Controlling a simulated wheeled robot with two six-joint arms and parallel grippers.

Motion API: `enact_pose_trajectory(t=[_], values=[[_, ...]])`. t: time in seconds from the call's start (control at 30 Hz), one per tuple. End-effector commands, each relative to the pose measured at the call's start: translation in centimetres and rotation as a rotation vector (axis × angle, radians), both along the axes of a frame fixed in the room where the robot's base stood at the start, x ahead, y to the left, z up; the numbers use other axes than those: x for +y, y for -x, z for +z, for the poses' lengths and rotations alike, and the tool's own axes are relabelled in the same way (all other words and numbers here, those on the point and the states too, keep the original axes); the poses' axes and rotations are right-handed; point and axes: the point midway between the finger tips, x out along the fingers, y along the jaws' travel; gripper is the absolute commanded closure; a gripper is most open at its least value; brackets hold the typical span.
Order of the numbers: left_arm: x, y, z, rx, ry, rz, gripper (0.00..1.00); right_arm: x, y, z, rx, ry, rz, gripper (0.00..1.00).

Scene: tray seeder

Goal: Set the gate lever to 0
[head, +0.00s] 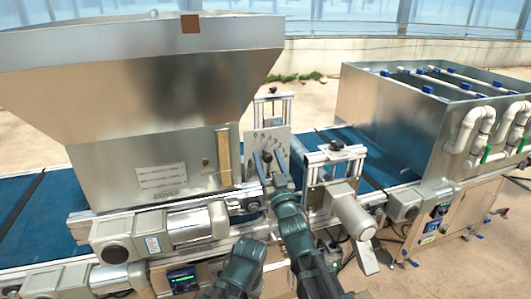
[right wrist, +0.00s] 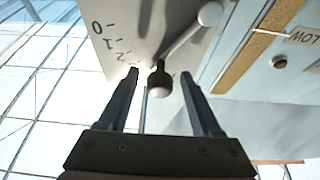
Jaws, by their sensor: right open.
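The gate lever is a silver rod (right wrist: 188,38) with a dark knob (right wrist: 159,80), seen in the right wrist view in front of a pale scale plate (right wrist: 150,25). The plate has marks 0, 1 and 2 along its left edge. The knob stands away from the 0 mark, beyond the 2. My right gripper (right wrist: 159,73) is open, with one finger on each side of the knob; I cannot tell whether either touches it. In the head view the right gripper (head: 267,163) is in front of the scale plate (head: 280,141), hiding most of the lever. My left gripper is not in view.
A large metal hopper (head: 140,90) stands left of the plate, above a blue conveyor belt (head: 40,215). A bracketed motor unit (head: 350,210) stands close to the right of my right gripper. A metal box with white pipes (head: 400,120) is farther right.

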Motion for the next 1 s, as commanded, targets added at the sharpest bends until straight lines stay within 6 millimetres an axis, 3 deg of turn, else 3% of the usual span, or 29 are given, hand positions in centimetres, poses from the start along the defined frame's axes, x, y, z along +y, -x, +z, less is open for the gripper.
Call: enact_pose_trajectory(t=[0.27,0.63,1.0], values=[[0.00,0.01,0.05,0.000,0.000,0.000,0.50,0.03,-0.15,0.05,0.000,0.000,0.000,0.34],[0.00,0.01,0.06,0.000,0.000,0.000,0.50,0.04,-0.14,0.06,0.000,0.000,0.000,1.00],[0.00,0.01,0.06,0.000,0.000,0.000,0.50,0.03,-0.13,0.06,0.000,0.000,0.000,1.00]])
